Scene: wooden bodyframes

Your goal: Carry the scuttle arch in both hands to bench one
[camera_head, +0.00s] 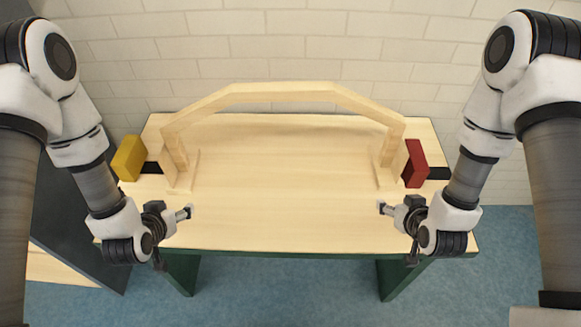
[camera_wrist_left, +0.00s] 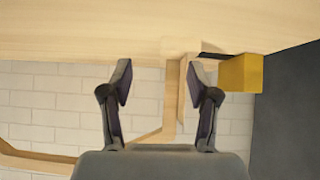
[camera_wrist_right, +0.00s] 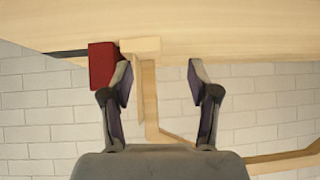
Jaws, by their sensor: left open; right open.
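The scuttle arch (camera_head: 278,92) is a pale wooden arch standing upright on a wooden-topped bench (camera_head: 285,225), with a leg at each side. My left gripper (camera_head: 187,212) is open and empty, in front of the arch's left leg (camera_head: 175,150). In the left wrist view that leg (camera_wrist_left: 170,100) shows between the open fingers (camera_wrist_left: 160,85). My right gripper (camera_head: 384,208) is open and empty, in front of the right leg (camera_head: 391,148). In the right wrist view the leg (camera_wrist_right: 149,100) shows between the fingers (camera_wrist_right: 160,85). Neither gripper visibly touches the arch.
A yellow block (camera_head: 128,158) stands outside the left leg and a red block (camera_head: 415,163) outside the right leg, each beside a dark strip. A brick wall (camera_head: 300,50) rises behind the bench. A dark panel (camera_head: 70,225) stands at the left. Blue floor (camera_head: 285,285) lies in front.

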